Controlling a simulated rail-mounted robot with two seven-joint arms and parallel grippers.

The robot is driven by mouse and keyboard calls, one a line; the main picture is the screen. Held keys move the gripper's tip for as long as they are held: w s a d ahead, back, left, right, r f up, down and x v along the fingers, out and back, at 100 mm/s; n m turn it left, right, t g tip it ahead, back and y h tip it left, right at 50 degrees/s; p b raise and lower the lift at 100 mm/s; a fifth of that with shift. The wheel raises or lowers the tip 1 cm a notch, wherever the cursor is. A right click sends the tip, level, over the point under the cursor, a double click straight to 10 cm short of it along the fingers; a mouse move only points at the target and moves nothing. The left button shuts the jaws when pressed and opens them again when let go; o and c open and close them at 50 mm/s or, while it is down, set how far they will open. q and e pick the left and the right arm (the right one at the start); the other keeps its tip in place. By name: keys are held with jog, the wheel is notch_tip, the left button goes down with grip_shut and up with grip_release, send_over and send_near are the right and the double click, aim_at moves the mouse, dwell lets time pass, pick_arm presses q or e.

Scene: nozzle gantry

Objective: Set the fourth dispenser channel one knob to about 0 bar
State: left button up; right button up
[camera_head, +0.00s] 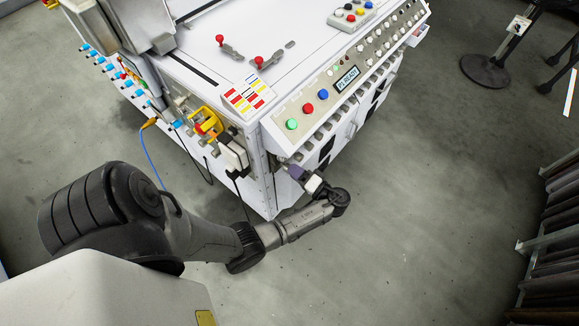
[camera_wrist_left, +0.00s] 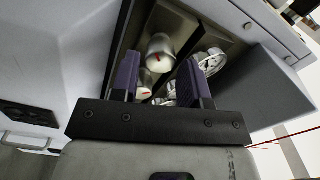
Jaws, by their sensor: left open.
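In the left wrist view a white knob (camera_wrist_left: 160,52) with a red mark sits in a recessed panel, and a second white knob (camera_wrist_left: 145,80) shows lower down. Round gauges (camera_wrist_left: 210,61) sit beside them to the right. My left gripper (camera_wrist_left: 158,62) is open, its two purple fingers pointing at the panel with the white knob showing between them. I see no contact, and cannot tell which channel this knob belongs to. In the head view my left gripper (camera_head: 298,173) is at the near corner of the white machine, below its control panel; the knobs there are mostly hidden.
The white machine (camera_head: 205,85) carries a sloped control panel (camera_head: 350,75) with coloured buttons and a display. Racks (camera_head: 555,230) stand at the right edge. The floor (camera_head: 420,200) between is clear.

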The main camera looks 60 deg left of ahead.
pick_arm(q)
jog(key=v, duration=1.1)
dwell(0.3)
